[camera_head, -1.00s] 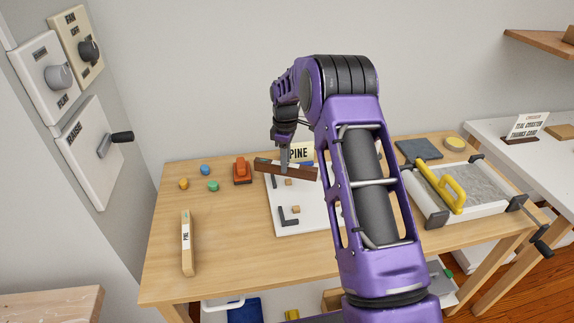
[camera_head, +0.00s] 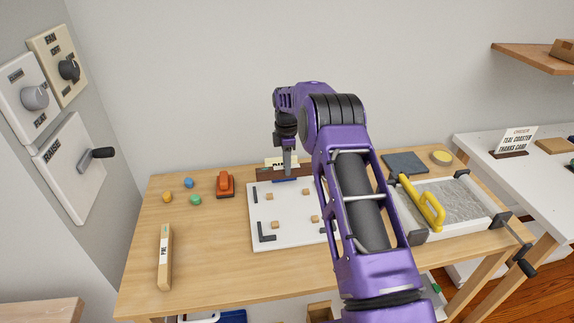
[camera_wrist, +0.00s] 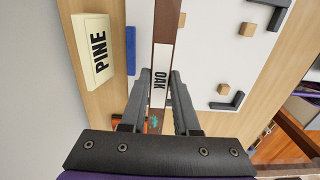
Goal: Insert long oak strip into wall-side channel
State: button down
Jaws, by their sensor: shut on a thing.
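The long dark-brown oak strip (camera_head: 302,171) lies crosswise along the back, wall-side edge of the white board (camera_head: 284,238). My gripper (camera_head: 288,172) points down and is shut on the strip. In the wrist view the strip (camera_wrist: 167,25), with its OAK label, runs between the fingers (camera_wrist: 162,75). The board carries black corner brackets (camera_head: 266,234) and several small wooden blocks (camera_head: 269,196). I cannot tell whether the strip touches the board or is just above it. My arm hides the board's right part.
A PINE sign (camera_wrist: 95,45) stands behind the strip, and a blue bar (camera_wrist: 131,50) lies beside it. A pale labelled strip (camera_head: 165,262), an orange tool (camera_head: 225,184) and coloured knobs (camera_head: 194,200) are left. A grey-filled tray (camera_head: 462,204) with yellow handle is right.

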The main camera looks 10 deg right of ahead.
jog(key=shift+f+b, duration=1.15)
jog(key=shift+f, duration=0.95)
jog(key=shift+f+b, duration=0.9)
jog(key=shift+f, duration=0.4)
jog(key=c, duration=0.6)
grip_release()
jog(key=shift+r, duration=0.1)
